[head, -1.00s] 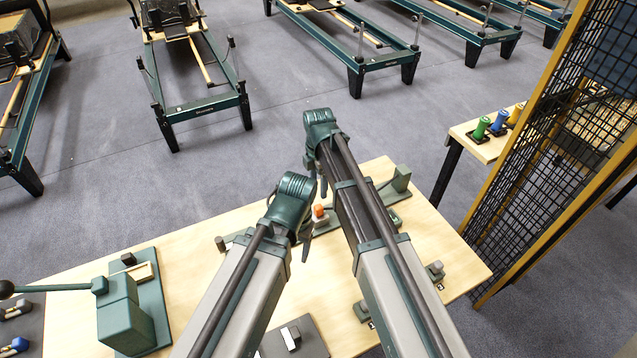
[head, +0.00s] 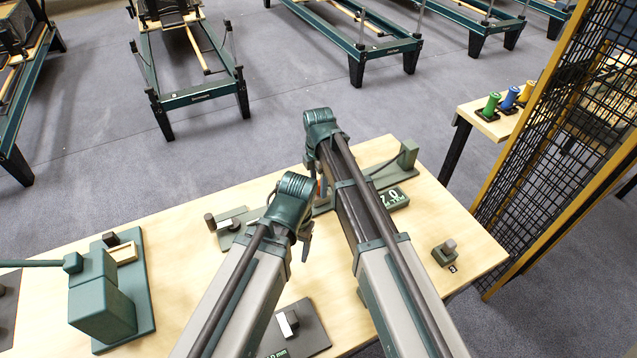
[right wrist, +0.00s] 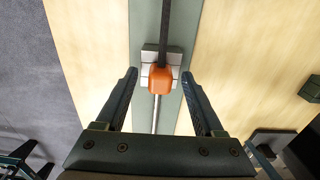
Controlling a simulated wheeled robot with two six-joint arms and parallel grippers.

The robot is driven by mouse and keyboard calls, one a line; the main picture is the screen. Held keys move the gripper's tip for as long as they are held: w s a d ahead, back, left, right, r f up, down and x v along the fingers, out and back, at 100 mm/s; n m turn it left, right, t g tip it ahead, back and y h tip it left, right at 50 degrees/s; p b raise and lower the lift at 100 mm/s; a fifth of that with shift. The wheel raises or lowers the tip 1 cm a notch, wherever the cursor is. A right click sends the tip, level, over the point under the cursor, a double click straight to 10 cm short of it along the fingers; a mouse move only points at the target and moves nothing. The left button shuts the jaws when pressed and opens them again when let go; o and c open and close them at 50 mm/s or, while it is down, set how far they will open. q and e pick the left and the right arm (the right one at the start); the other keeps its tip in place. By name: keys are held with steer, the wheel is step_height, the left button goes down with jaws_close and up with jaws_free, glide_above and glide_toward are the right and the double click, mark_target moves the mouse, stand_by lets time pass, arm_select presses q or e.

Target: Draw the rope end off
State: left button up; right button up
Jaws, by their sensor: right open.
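An orange piece (right wrist: 160,78) sits at the end of a dark rope (right wrist: 166,25) in the right wrist view. It lies over a light grey block (right wrist: 148,60) on a long grey-green base (right wrist: 190,30), with a thin metal rod below it. My right gripper (right wrist: 158,77) is open, one finger on each side of the orange piece with a gap at both sides.
The pale wooden table (head: 190,265) holds a green lever box (head: 100,305) at left, a dark plate (head: 300,325) in front, a numbered block (head: 392,198) and a small post (head: 445,252) at right. A mesh screen (head: 560,150) stands to the right.

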mark_target(319, 182)
jaws_close()
steer(key=shift+r, duration=0.1)
arm_select(q)
steer(key=shift+r, duration=0.15)
steer(key=shift+r+p, duration=2.7)
steer(key=shift+p, duration=0.1)
arm_select(e)
steer(key=shift+r, duration=2.75)
arm_select(q)
steer(key=shift+f, duration=0.1)
